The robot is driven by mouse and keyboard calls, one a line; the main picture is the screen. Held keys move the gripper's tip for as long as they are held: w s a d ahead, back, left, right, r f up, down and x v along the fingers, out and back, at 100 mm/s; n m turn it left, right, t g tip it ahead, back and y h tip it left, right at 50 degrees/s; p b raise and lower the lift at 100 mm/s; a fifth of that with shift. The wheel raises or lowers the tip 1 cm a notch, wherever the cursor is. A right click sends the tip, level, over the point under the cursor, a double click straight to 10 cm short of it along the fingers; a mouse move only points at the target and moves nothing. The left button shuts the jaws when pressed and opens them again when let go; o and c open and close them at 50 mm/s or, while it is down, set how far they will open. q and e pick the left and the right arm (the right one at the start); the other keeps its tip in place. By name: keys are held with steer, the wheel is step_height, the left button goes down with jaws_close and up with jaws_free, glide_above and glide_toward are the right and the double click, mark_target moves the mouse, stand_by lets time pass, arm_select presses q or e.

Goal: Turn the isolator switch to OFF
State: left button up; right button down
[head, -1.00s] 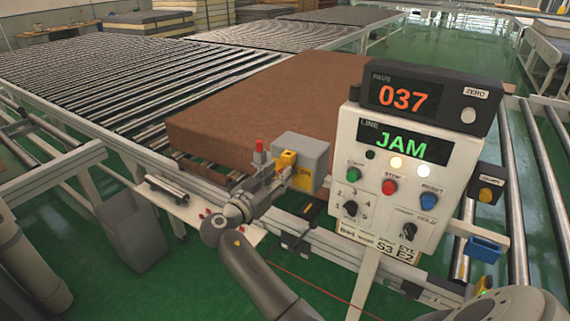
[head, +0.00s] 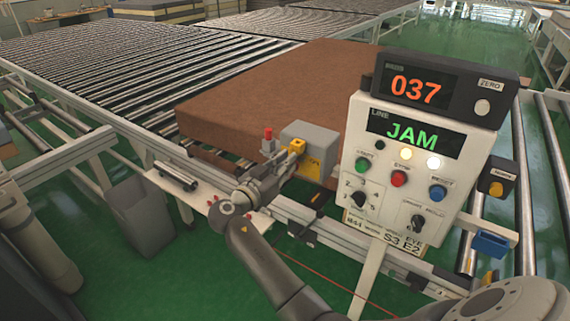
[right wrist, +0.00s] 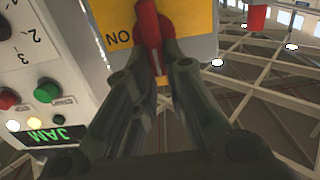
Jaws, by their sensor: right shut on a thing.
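The isolator switch (head: 307,148) is a grey box with a yellow face on the near side of the conveyor, beside the brown mattress. In the right wrist view its yellow plate (right wrist: 190,17) carries the word ON, upside down in the picture. Its red handle (right wrist: 149,24) runs nearly upright in that picture, slightly tilted, between my fingers. My right gripper (right wrist: 160,62) is shut on the red handle; the fingers hide its lower part. In the head view the right gripper (head: 283,168) meets the box's front. My left gripper is out of view.
A control panel (head: 452,205) with a green JAM display stands right of the switch, close to my right arm. A counter above it (head: 417,90) reads 037. The brown mattress (head: 280,90) lies behind the switch. A small white shelf (head: 190,193) is at the left.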

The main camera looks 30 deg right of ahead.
steer(key=shift+w+a+f+n+b, duration=0.15)
steer(key=shift+w+f+n+b, duration=0.3)
steer(key=shift+n, duration=2.5)
steer(key=shift+w+a+f+n+b, duration=0.2)
steer(key=shift+w+f+n+b, duration=0.3)
steer(key=shift+n, duration=2.5)
steer(key=shift+w+a+f+n+b, duration=0.25)
steer(key=shift+n+b, duration=0.35)
steer(key=shift+n, duration=2.35)
steer(key=shift+w+d, duration=0.1)
steer(key=c, duration=1.5)
jaws_free()
steer(key=shift+f, duration=0.15)
